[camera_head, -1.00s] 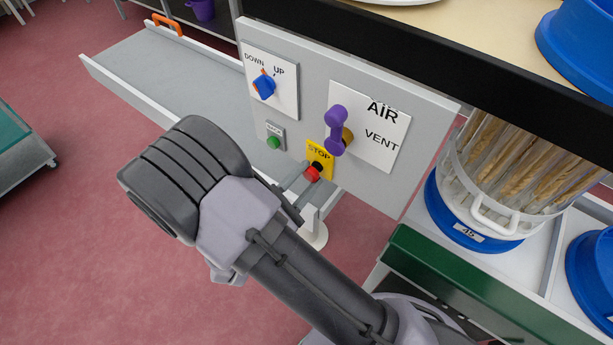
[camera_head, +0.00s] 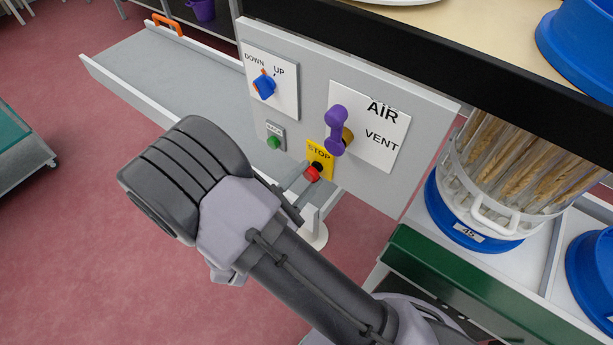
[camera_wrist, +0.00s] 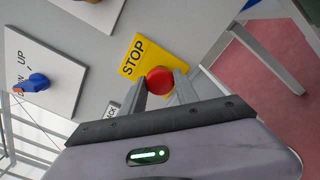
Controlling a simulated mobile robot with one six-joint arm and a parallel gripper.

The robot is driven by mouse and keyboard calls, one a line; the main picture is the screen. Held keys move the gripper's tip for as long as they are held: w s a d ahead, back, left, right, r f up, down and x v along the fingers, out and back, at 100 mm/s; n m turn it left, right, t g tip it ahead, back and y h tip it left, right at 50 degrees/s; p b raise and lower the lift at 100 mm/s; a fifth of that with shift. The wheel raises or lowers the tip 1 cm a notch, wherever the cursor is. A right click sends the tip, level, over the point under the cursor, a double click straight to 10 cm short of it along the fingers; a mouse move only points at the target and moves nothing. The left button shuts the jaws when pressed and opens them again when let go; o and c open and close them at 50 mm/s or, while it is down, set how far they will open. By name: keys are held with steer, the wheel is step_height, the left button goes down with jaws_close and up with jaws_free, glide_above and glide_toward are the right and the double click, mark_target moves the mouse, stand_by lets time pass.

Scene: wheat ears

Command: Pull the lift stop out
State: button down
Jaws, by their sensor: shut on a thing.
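The lift stop is a red mushroom button (camera_head: 312,173) on a black collar, in front of a yellow STOP plate (camera_head: 319,151) low on the grey panel. In the wrist view the red button (camera_wrist: 160,80) sits between the fingertips of my gripper (camera_wrist: 161,86), with the yellow STOP plate (camera_wrist: 136,57) behind it. My gripper (camera_head: 304,178) also shows in the head view, its fingers reaching the button from the lower left. It is shut on the red button. The black collar shows between button and plate in the head view.
Beside the button on the panel are a green button (camera_head: 273,142), a blue DOWN/UP knob (camera_head: 264,86) and a purple AIR/VENT lever (camera_head: 336,130). A tub of wheat ears (camera_head: 490,185) stands right. A grey tray (camera_head: 165,75) extends left; open floor lies below it.

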steer(key=shift+s, duration=0.1)
steer(key=shift+v, duration=0.8)
steer(key=c, duration=0.9)
jaws_free()
steer(key=p+v, duration=0.3)
steer(key=v, duration=1.4)
steer(key=shift+a+p, duration=0.2)
steer(key=shift+p, duration=0.2)
steer(key=shift+s+f, duration=0.1)
